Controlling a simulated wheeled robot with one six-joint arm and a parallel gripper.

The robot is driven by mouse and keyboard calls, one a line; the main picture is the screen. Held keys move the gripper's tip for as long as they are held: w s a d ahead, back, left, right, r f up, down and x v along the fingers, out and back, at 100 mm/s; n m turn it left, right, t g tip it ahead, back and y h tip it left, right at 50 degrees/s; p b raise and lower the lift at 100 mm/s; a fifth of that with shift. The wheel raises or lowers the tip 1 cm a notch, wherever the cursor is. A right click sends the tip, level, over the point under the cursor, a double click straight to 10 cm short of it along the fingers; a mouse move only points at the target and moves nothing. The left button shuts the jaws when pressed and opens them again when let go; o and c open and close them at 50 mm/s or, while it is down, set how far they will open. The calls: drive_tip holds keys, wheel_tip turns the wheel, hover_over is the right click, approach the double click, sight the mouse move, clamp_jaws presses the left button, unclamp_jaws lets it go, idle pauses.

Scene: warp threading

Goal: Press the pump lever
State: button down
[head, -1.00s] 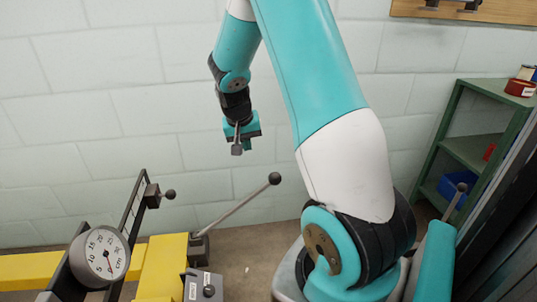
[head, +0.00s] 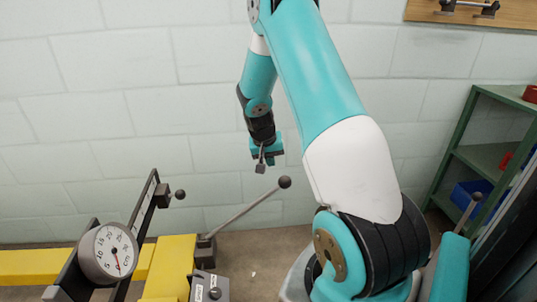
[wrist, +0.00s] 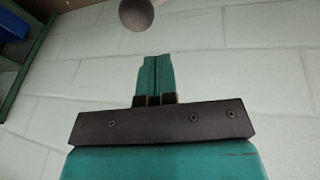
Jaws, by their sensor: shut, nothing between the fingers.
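The pump lever is a thin grey rod (head: 245,208) with a dark ball knob (head: 284,182). It slopes up to the right from its mount by the yellow beam in the head view. My gripper (head: 261,168) hangs with its fingers down, just above and left of the knob in that picture. A gap shows between them. The fingers are together and empty in the wrist view (wrist: 154,80). A dark ball (wrist: 136,13), which looks like the lever's knob, is cut off at the top edge there, beyond the fingertips.
A round dial gauge (head: 108,252) stands at the lower left, beside a dark upright frame with another small ball knob (head: 180,194). Yellow beams (head: 168,266) run below. A green shelf (head: 487,158) stands at the right. The pale block wall fills the back.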

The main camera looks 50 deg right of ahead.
sight(280, 178)
drive_tip(key=f, duration=0.1)
drive_tip(key=d+f, duration=0.1)
drive_tip(key=f, duration=0.1)
drive_tip(key=s+f+b, duration=0.1)
drive_tip(key=shift+d+f, duration=0.2)
drive_tip(key=shift+d, duration=0.05)
drive_tip(key=shift+s+d+f, duration=0.25)
drive_tip(key=shift+s+f, duration=0.15)
drive_tip(key=shift+f, duration=0.15)
